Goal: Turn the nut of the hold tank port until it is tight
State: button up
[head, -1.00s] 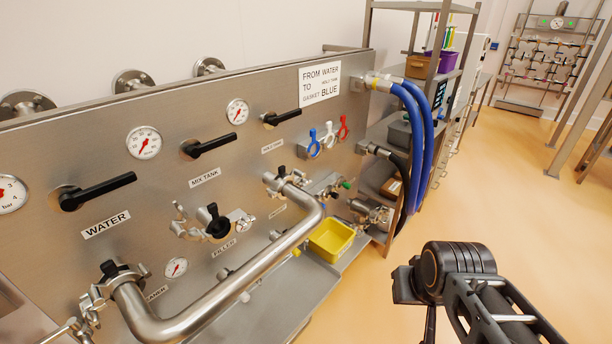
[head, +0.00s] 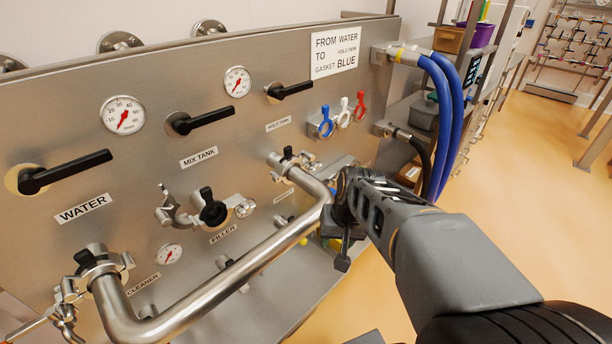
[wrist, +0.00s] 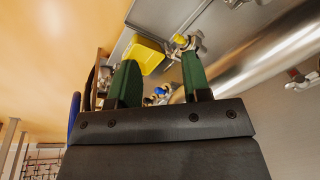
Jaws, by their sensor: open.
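The hold tank port (head: 283,163) is on the steel panel below the HOLD TANK label (head: 279,125) in the head view. A clamp with a dark nut (head: 288,152) sits on it, where the right end of the bent steel pipe (head: 235,272) joins. I cannot tell how tight the nut is. My gripper is to the right of and nearer than the port in the head view, with its fingers mostly hidden by the arm. In the wrist view its two green fingers (wrist: 160,62) are apart and empty. The pipe (wrist: 275,52) also shows there.
A yellow bin (wrist: 145,54) and a small clamp fitting (wrist: 187,44) lie beyond the fingers in the wrist view. Blue hoses (head: 442,115) hang at the panel's right end. Black valve handles (head: 205,119) and a capped filler port (head: 212,212) project from the panel. Open floor lies right.

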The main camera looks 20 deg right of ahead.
jog(key=w+d+f+m+y+b, duration=0.3)
jog(key=w+d+f, duration=0.15)
jog(key=f, duration=0.25)
jog(key=m+t+y+b, duration=0.2)
jog(key=t+y+b, duration=0.1)
jog(key=t+y, duration=0.65)
send_near(318, 168)
jog(key=shift+t, duration=0.25)
jog(key=p+x, duration=0.1)
jog(key=x, duration=0.7)
jog(key=shift+a+f, duration=0.1)
jog(key=shift+f, duration=0.1)
jog(key=shift+p+x, duration=0.3)
jog(key=shift+x, duration=0.5)
jog(key=shift+c, duration=0.2)
jog(key=shift+f, duration=0.1)
grip_shut()
